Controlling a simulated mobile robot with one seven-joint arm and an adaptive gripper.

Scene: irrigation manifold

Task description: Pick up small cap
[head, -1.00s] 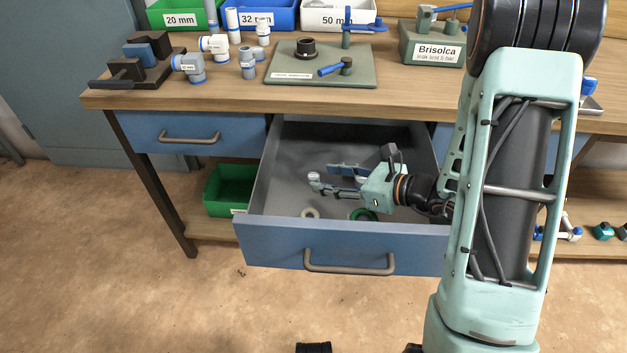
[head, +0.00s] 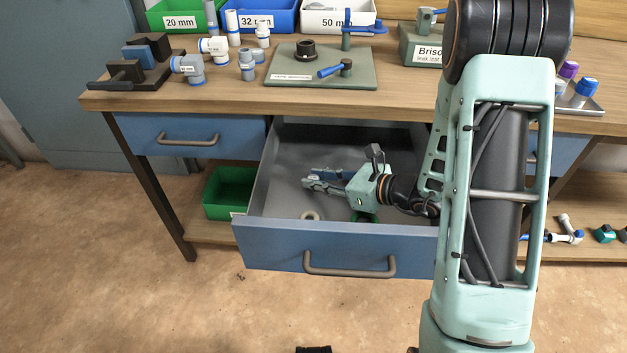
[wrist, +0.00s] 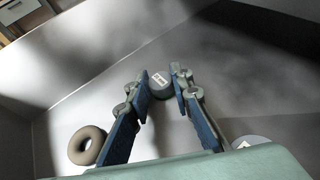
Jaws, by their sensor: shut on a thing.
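The small cap (wrist: 160,86) is a grey round piece with a white label. In the wrist view it sits between my two fingertips. My gripper (wrist: 160,80) is shut on it, with its blue-lined fingers on either side. In the head view my gripper (head: 308,182) is low inside the open drawer (head: 270,190), pointing left. The cap cannot be made out clearly there.
A beige ring (wrist: 87,146) lies left of my fingers on the drawer floor. A grey labelled disc (wrist: 250,142) is at the right, partly hidden. A green ring (head: 363,216) lies under my gripper. Drawer walls surround it. The bench (head: 220,100) with fittings stands above.

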